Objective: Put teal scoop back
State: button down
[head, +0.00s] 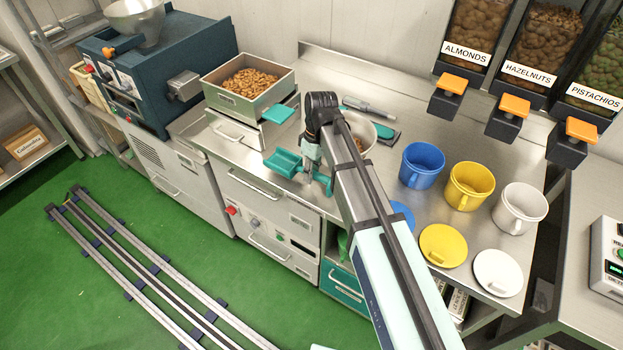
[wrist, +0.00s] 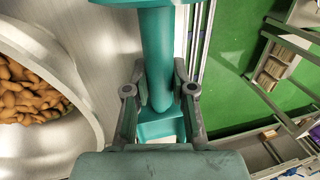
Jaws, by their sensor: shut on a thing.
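The teal scoop (head: 284,162) is held in the air above the front edge of the steel counter. My gripper (head: 313,165) is shut on its handle. In the wrist view the teal scoop's handle (wrist: 157,55) runs upright between the two fingers of my gripper (wrist: 159,85). A white bowl (head: 371,128) of nuts stands behind my arm, partly hidden by it; in the wrist view the bowl (wrist: 85,85) is at the left. A teal and dark holder-like piece (head: 386,136) lies beside the bowl.
Blue (head: 422,165), yellow (head: 470,186) and white (head: 518,208) cups stand at the right, with lids in front. Nut dispensers (head: 450,95) overhang the right back.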

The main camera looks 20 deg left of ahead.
jog(key=shift+f+p, duration=0.45)
jog(key=shift+f, duration=1.35)
jog(key=shift+f, duration=0.1)
jog(key=c, duration=1)
grip_release()
jog(key=shift+w+d+r+b, duration=0.15)
jog(key=shift+w+r+b, duration=0.35)
jog(key=shift+r, duration=1.5)
jog(key=shift+w+d+r+b, duration=0.2)
jog(key=shift+r+b, duration=0.55)
jog(key=shift+r, duration=1.25)
jog(key=shift+w+d+r+b, duration=0.1)
jog(key=shift+w+r+b, duration=0.4)
jog(key=shift+r, duration=1.5)
jog(key=shift+s, duration=0.15)
